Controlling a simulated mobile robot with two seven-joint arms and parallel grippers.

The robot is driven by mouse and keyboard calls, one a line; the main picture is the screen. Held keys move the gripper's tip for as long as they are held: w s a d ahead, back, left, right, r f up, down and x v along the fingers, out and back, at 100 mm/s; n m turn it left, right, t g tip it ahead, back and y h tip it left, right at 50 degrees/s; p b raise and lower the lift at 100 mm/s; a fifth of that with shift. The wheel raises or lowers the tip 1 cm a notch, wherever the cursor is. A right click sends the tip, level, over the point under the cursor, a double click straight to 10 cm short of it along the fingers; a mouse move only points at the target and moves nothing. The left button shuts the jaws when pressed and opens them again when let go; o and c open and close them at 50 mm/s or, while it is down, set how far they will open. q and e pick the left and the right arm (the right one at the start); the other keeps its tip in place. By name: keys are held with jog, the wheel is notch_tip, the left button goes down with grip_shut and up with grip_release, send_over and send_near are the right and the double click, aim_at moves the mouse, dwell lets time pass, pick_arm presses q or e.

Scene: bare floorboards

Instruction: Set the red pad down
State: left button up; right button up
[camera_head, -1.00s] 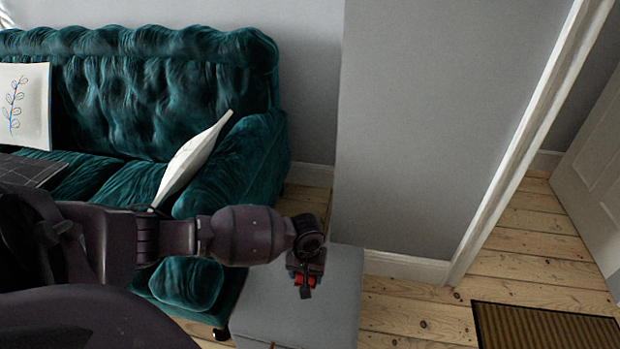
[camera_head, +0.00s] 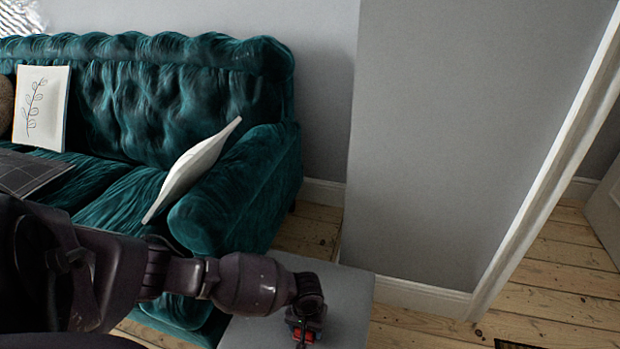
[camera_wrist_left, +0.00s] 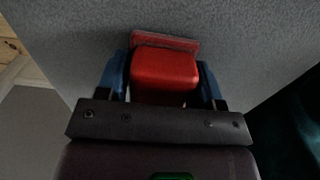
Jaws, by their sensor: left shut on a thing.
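The red pad (camera_wrist_left: 165,70) is between the blue fingers of my left gripper (camera_wrist_left: 165,78) in the left wrist view. The gripper is shut on it. Behind the pad is a grey flat surface, the top of a grey block-like piece (camera_head: 349,302) beside the sofa. In the head view my left gripper (camera_head: 305,330) is over this grey top, and only a little red shows there. I cannot tell whether the pad touches the surface. My right gripper is not in view.
A dark green tufted sofa (camera_head: 180,105) stands at the left, with a white cushion (camera_head: 192,172) leaning by its arm. A grey wall (camera_head: 430,130) rises behind the grey top. Bare floorboards (camera_head: 545,290) lie to the right, with a mat edge (camera_head: 515,344) at the bottom.

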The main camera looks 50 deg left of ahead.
pick_arm(q)
jog(key=shift+f, duration=0.1)
dwell(0.3)
jog(key=o, duration=0.9)
jog(key=shift+f, duration=0.1)
jog(key=shift+c, duration=0.2)
jog(key=r+p, duration=0.2)
jog(key=r, duration=0.3)
jog(key=r+p, duration=0.3)
jog(key=r, duration=0.3)
jog(key=shift+w+r, duration=0.2)
jog(key=shift+r, duration=0.1)
jog(key=shift+s+r, duration=0.2)
jog(key=shift+r, duration=0.2)
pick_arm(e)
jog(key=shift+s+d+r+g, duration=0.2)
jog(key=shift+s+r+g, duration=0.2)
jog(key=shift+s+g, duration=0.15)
pick_arm(q)
jog(key=shift+d, duration=0.1)
